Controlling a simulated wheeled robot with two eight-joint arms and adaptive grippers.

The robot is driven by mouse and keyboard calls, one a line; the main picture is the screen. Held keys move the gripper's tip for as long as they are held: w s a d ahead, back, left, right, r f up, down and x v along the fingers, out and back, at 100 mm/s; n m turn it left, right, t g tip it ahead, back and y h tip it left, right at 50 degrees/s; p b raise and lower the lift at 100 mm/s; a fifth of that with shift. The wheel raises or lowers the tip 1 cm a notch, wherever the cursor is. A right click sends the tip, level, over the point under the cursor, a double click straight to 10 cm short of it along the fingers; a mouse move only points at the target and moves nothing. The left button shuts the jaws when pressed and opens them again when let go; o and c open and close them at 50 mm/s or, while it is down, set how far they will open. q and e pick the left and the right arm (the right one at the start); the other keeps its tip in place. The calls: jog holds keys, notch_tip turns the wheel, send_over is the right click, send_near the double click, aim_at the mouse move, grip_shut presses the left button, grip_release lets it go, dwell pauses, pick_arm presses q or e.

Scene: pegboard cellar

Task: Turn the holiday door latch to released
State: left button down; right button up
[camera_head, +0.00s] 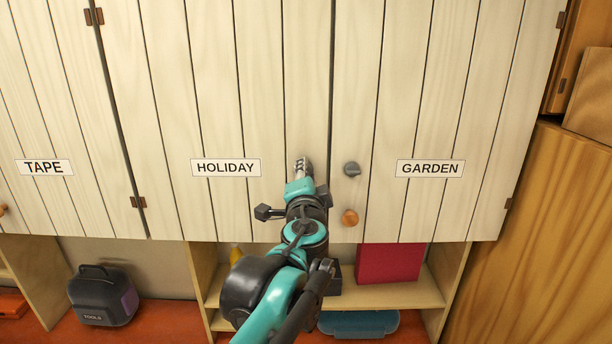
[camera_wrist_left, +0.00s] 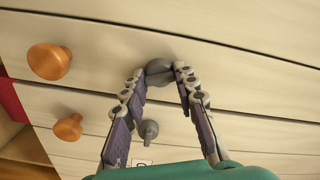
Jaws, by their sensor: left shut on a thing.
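The HOLIDAY door (camera_head: 260,90) is a pale plank door, closed, with a printed label (camera_head: 225,167). Its grey round latch (camera_wrist_left: 158,68) is near the door's right edge in the head view, mostly hidden there by my gripper. My left gripper (camera_head: 302,167) reaches up to it from below. In the left wrist view my left gripper's fingers (camera_wrist_left: 166,74) are on either side of the latch and shut on it. The latch's angle is hard to tell behind the fingers. My right gripper is not in view.
The GARDEN door (camera_head: 430,90) is closed, with its own grey latch (camera_head: 351,169) and wooden knob (camera_head: 349,217). The HOLIDAY knob (camera_wrist_left: 48,61) shows in the wrist view. Below are a toolbox (camera_head: 102,296), a red box (camera_head: 389,264) and a blue case (camera_head: 358,323).

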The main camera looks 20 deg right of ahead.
pick_arm(q)
jog(key=shift+m, duration=2.3)
jog(key=c, duration=1.2)
grip_release()
jog(key=shift+o, duration=0.2)
jog(key=v, duration=1.2)
